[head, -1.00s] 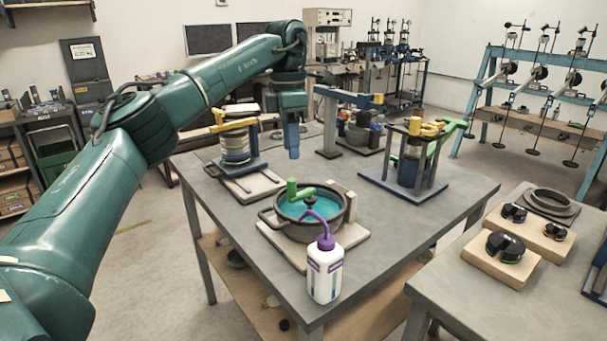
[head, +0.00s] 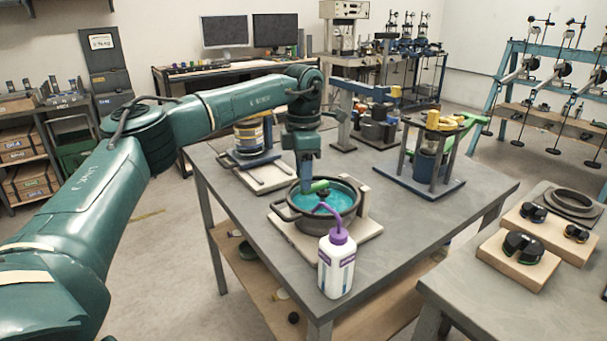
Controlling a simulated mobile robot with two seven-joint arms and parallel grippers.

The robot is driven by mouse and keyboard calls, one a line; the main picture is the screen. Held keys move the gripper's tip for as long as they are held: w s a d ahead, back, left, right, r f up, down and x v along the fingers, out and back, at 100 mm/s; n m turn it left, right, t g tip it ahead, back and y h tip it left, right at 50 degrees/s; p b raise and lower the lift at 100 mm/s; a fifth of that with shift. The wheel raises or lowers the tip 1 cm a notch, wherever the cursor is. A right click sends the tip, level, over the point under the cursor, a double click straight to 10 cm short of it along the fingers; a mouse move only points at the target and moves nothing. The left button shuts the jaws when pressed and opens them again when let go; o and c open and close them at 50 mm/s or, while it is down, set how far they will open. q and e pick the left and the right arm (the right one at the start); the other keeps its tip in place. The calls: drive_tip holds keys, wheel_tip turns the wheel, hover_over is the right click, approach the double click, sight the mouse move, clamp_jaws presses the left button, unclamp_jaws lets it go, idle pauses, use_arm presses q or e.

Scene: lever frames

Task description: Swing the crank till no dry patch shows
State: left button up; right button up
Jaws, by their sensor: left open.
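A dark round pan (head: 284,213) with two side handles sits on a pale board (head: 369,229) on the grey table. Teal material (head: 342,195) covers the part of its inside that shows. A green crank (head: 319,186) stands over the pan's middle, partly hidden by my gripper and a bottle's purple spout. My left gripper (head: 306,188) points down at the crank's left end, over the pan, and is open. I cannot tell whether its fingers touch or surround the handle. The pan's near floor is hidden, so I cannot tell whether a dry patch shows. My right gripper is not in view.
A white bottle with a purple cap (head: 337,262) stands close in front of the pan. A side table (head: 470,295) holds black knobs on wooden blocks. The grey table is clear right of the pan.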

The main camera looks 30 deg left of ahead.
use_arm(q)
drive_tip(key=shift+f, duration=0.3)
drive_tip(key=shift+c, duration=0.6)
clamp_jaws()
